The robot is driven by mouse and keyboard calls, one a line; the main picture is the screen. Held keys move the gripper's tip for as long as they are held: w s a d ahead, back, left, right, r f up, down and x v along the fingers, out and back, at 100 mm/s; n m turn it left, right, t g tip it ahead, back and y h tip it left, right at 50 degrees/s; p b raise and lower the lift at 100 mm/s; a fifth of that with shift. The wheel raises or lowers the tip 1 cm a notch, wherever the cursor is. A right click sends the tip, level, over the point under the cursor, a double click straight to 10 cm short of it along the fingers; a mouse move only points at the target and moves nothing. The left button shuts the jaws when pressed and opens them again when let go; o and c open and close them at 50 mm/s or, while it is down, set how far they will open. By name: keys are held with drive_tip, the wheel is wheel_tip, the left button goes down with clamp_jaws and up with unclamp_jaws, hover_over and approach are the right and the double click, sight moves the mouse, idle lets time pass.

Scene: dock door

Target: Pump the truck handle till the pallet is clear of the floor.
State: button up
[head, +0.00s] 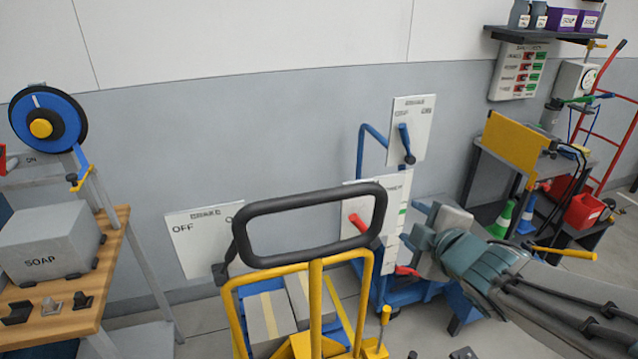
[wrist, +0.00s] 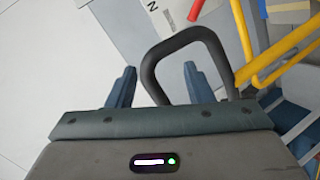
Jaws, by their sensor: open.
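The truck handle is a black rounded loop (head: 310,192) on a yellow frame (head: 316,300), in the middle of the head view. My gripper (head: 413,226) is open just right of the loop, with its fingers pointing toward it. In the wrist view, one end of the loop (wrist: 150,72) shows between the two open fingers (wrist: 159,66); I cannot tell whether it lies at their depth. Nothing is gripped. Grey boxes with yellow stripes (head: 268,318) sit low behind the yellow frame. The pallet and its gap to the floor are not clearly visible.
A wooden bench (head: 60,312) with a SOAP box (head: 50,243) stands at the left. A blue cart frame (head: 375,150) with switch panels (head: 408,130) is behind the handle. A dark workbench (head: 520,160) with a yellow panel (head: 515,143) is at the right.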

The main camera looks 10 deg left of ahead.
sight(309, 196)
drive_tip(key=s+a+r+n+g+y, duration=0.3)
drive_tip(key=s+a+n+y, duration=0.1)
drive_tip(key=a+n+y, duration=0.4)
drive_tip(key=shift+n+h, duration=0.5)
drive_tip(key=shift+n, duration=0.1)
drive_tip(key=x, duration=0.5)
drive_tip(key=p+x, duration=0.1)
drive_tip(key=x, duration=0.3)
drive_tip(key=s+p+x, duration=0.1)
drive_tip(key=x, duration=0.4)
drive_tip(key=shift+w+a+f, duration=0.1)
drive_tip(key=shift+w+a, duration=0.05)
drive_tip(key=shift+a, duration=0.45)
drive_tip(key=shift+c, duration=0.4)
clamp_jaws()
